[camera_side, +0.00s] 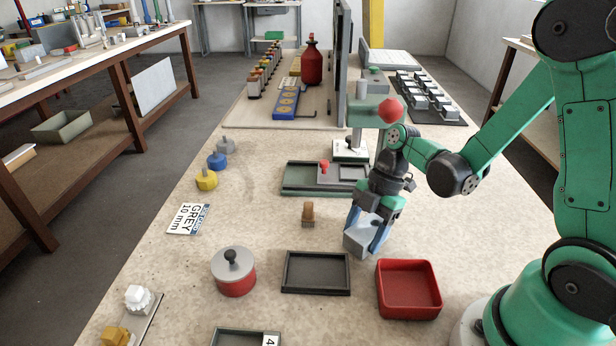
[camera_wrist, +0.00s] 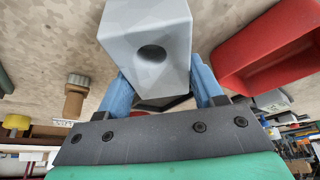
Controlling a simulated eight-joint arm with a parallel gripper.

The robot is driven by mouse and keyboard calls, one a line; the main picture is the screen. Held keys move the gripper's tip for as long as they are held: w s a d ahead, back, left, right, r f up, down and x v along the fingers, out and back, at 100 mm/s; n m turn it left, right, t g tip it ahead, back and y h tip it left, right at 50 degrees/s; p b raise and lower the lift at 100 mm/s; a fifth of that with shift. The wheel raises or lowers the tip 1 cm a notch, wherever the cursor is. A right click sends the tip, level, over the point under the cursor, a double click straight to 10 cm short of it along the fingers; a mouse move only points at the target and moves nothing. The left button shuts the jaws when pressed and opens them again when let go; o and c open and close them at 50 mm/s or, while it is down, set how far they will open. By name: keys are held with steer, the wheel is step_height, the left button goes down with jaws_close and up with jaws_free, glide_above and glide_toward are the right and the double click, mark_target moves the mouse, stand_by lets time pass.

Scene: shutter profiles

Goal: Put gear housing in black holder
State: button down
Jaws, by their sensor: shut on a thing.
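The gear housing is a light grey block (camera_side: 364,236) with a round hole, seen close up in the wrist view (camera_wrist: 150,30). My gripper (camera_side: 368,228) is shut on it, with a blue finger on either side. The block hangs tilted above the table, behind the gap between the black holder and the red tray. The black holder (camera_side: 316,292) is a shallow rectangular tray at the front middle. It looks empty and lies in front and to the left of my gripper. In the wrist view a dark edge shows behind the block; I cannot tell what it is.
A red tray (camera_side: 434,309) stands right of the black holder. A red pot with a grey lid (camera_side: 234,273) stands left. A brown peg (camera_side: 308,214) stands left of my gripper. A green-grey fixture (camera_side: 300,190) is behind.

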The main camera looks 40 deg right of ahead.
steer(key=shift+f, duration=0.25)
steer(key=shift+c, duration=0.6)
jaws_free()
steer(key=shift+r, duration=0.1)
steer(key=v, duration=0.7)
steer(key=shift+o, duration=0.4)
steer(key=shift+d+r, duration=0.1)
steer(key=shift+r, duration=0.2)
